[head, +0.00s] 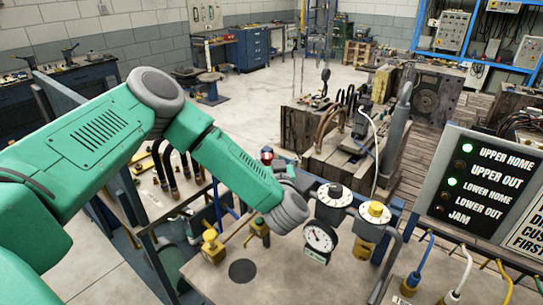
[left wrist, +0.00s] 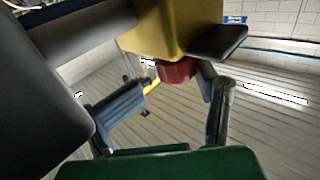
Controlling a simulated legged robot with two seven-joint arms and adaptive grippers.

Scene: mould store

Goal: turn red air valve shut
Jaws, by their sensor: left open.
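A dark red round part (left wrist: 178,71) shows in the left wrist view against a yellow body (left wrist: 165,30); it looks like the red air valve. My right gripper is not visible.
Right of my wrist stand a black-knobbed fitting (head: 333,196), a yellow-knobbed one (head: 375,211) and a pressure gauge (head: 320,238). A yellow valve (head: 212,244) is at the left. A lamp panel (head: 482,185) stands at the right.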

